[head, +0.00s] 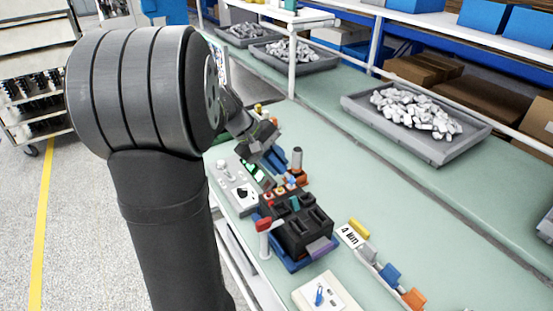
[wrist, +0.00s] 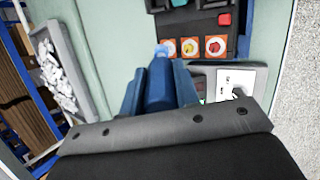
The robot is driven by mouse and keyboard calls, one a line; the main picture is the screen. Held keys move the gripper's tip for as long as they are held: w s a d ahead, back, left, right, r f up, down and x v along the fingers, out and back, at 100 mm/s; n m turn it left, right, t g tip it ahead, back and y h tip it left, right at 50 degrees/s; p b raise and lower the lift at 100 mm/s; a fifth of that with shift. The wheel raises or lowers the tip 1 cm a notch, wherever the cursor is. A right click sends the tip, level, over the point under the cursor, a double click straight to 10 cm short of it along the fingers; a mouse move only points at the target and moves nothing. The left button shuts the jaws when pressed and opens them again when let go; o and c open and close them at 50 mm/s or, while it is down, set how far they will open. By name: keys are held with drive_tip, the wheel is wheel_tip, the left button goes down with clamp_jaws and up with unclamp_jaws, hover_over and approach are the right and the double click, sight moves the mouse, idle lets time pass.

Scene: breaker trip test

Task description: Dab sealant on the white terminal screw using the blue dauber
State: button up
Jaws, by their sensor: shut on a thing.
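The breaker unit (head: 308,228) is a black block on a blue base on the green bench. In the wrist view, its orange terminal squares form a row with a white screw (wrist: 172,46), a yellow screw (wrist: 189,47) and a red-orange screw (wrist: 214,46). My gripper (wrist: 160,88) is shut on the blue dauber (wrist: 160,76), whose pale tip points at the row. The tip overlaps the white screw's square in this view; I cannot tell whether they touch. In the head view my gripper (head: 258,142) is behind the terminal end, and the dauber is not clear.
A grey panel with a black knob (head: 242,193) lies left of the unit. A red-topped lever (head: 264,225) rises at its front left. A grey post (head: 297,157) stands behind.

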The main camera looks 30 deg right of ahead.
drive_tip(key=shift+w, duration=0.15)
drive_tip(key=shift+s+r, duration=0.15)
drive_tip(key=shift+s, duration=0.55)
drive_tip(key=shift+w+r, duration=0.15)
drive_tip(key=shift+r, duration=3.8)
